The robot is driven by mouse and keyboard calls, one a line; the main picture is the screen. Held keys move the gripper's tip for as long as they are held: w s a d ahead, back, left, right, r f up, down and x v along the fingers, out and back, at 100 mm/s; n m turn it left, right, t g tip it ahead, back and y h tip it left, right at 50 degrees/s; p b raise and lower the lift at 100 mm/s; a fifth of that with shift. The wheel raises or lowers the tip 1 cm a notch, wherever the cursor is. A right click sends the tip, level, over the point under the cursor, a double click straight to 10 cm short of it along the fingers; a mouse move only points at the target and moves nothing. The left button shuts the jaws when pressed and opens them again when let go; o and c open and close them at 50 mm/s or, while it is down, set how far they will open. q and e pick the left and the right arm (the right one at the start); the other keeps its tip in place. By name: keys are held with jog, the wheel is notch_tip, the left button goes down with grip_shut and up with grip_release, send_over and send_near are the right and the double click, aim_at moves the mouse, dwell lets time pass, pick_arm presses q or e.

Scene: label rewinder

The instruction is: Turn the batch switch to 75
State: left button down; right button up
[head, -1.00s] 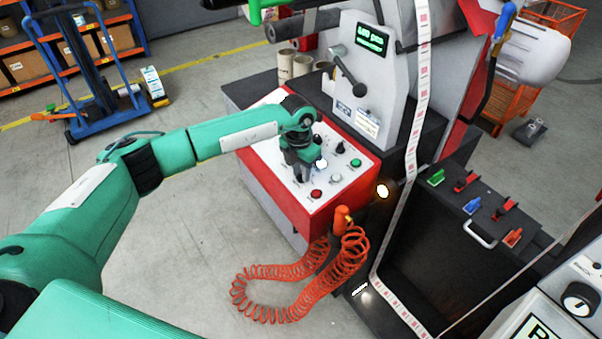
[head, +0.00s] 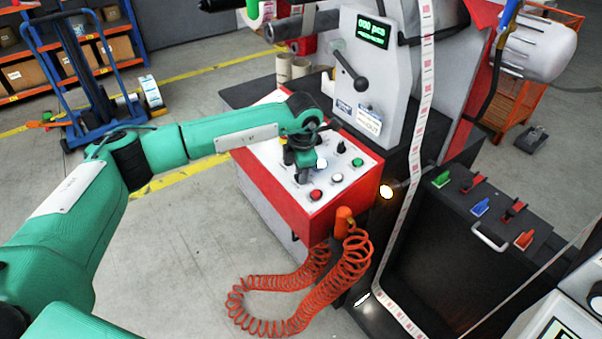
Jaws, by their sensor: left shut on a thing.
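The control panel (head: 272,156) is a white slanted face on a red box at the front of the machine. My left gripper (head: 302,176) points down onto it, with its fingers closed around a dark knob, the batch switch, at the panel's left part. The fingers hide most of that knob, and its pointer and scale cannot be read. Another black knob (head: 341,148) stands free to the right. A lit white button (head: 322,163), a red button (head: 315,194) and a green button (head: 357,162) sit near the gripper. My right gripper is not in view.
A green-lit display (head: 373,30) and a black lever (head: 350,68) are above the panel. An orange coiled hose (head: 268,284) hangs in front of it. A paper label web (head: 414,150) runs down to the right. A blue cart (head: 84,85) stands far left on open floor.

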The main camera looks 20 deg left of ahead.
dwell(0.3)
pick_arm(q)
jog(key=c, duration=1.5)
grip_release()
jog(key=shift+o, duration=0.2)
